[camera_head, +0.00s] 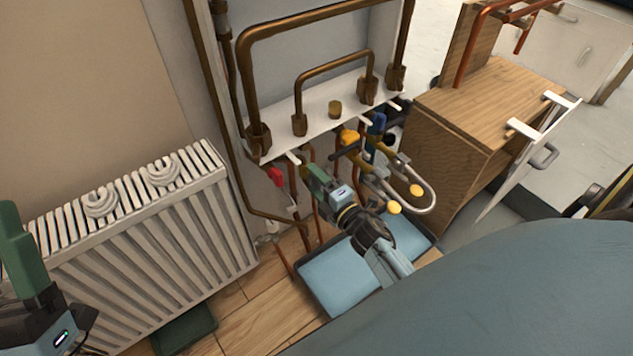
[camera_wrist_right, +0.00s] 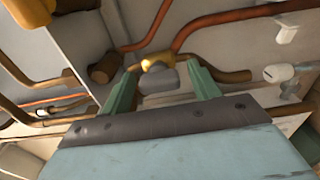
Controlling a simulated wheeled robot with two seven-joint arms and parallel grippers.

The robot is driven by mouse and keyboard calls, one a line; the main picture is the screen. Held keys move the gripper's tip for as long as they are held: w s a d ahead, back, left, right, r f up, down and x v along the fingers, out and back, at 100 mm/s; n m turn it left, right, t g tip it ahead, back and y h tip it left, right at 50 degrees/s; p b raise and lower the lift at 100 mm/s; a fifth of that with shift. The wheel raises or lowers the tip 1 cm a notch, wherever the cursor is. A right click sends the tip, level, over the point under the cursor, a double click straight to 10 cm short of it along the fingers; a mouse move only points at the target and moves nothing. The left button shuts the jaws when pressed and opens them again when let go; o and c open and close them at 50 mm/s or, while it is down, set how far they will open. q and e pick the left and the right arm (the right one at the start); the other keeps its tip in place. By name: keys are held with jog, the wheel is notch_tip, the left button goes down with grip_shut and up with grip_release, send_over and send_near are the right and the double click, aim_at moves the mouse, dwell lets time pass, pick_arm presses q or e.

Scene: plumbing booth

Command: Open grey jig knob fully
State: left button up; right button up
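The grey knob (camera_wrist_right: 156,80) sits in front of a brass-yellow fitting (camera_wrist_right: 160,62) in the right wrist view. My right gripper (camera_wrist_right: 163,78) is open, its green fingers on either side of the knob, with a gap showing at each side. In the head view my right gripper (camera_head: 318,178) is among the pipes below the white manifold board, and I cannot make out the grey knob there. My left gripper (camera_head: 22,245) is at the left edge, partly cut off; its opening cannot be judged.
A red knob (camera_head: 276,176), a yellow knob (camera_head: 349,137) and a blue knob (camera_head: 379,122) are near my right gripper. Copper pipes (camera_head: 300,30) rise above the white board (camera_head: 317,124). A white radiator (camera_head: 150,250) stands left, a wooden cabinet (camera_head: 455,150) right.

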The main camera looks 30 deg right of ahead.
pick_arm(q)
jog(key=w+f+g+y+p, duration=0.2)
jog(key=w+f+g+p, duration=0.2)
jog(key=f+g, duration=0.1)
jog(key=shift+w+d+g, duration=0.15)
jog(key=shift+d+g, duration=0.2)
jog(key=shift+g, duration=0.45)
pick_arm(e)
jog(key=s+d, duration=0.1)
jog(key=s, duration=1.2)
jog(key=shift+s, duration=0.2)
